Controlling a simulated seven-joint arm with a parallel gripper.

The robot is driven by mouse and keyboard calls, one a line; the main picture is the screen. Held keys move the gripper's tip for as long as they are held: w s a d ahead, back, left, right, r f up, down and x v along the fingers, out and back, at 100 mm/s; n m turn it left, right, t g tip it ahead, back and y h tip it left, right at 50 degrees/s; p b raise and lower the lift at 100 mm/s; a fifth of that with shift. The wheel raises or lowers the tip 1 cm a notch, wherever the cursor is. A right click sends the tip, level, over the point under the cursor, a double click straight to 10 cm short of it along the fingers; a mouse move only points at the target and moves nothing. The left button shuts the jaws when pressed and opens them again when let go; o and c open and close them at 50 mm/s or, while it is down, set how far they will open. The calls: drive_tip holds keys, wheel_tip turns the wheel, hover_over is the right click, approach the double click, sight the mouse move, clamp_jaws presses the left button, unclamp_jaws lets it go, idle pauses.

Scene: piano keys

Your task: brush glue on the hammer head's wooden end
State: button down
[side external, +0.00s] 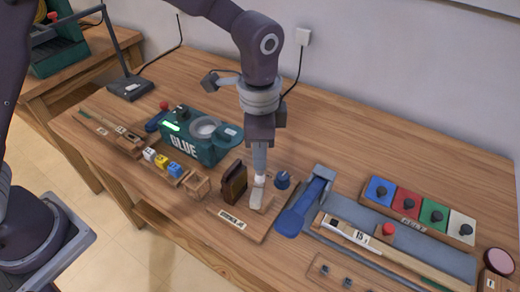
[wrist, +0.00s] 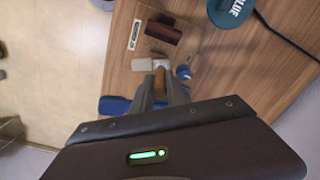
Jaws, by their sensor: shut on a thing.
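My gripper (side external: 259,172) points down over a small wooden board (side external: 262,228) with a printed label. It is shut on a small tool, seemingly the brush, mostly hidden by the fingers; a pale tip (side external: 259,180) shows below them. A whitish wedge, seemingly the hammer head (side external: 255,198), lies on the board directly under the tip; I cannot tell whether they touch.
A dark brown block (side external: 233,182) stands close left of the hammer head. Colored paint-like blocks (side external: 418,208) and a long wooden key (side external: 385,250) lie further right. Bare tabletop (side external: 345,150) lies behind.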

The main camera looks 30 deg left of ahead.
drive_tip(key=shift+w+a, duration=0.3)
drive_tip(key=shift+w, duration=0.45)
drive_tip(key=shift+s+d, duration=0.25)
drive_tip(key=shift+s, duration=0.3)
drive_tip(key=shift+s+d, duration=0.2)
drive_tip(key=shift+s, duration=0.35)
drive_tip(key=shift+w+a, duration=0.25)
drive_tip(key=shift+w, duration=0.35)
drive_tip(key=shift+w+a, duration=0.25)
drive_tip(key=shift+w, duration=0.3)
drive_tip(key=shift+s+d+r, duration=0.1)
drive_tip(key=shift+s+d, duration=0.15)
drive_tip(key=shift+s, duration=0.35)
drive_tip(key=shift+s+d+r, duration=0.1)
drive_tip(key=shift+s+d, duration=0.15)
drive_tip(key=shift+s, duration=0.35)
drive_tip(key=shift+r, duration=3.85)
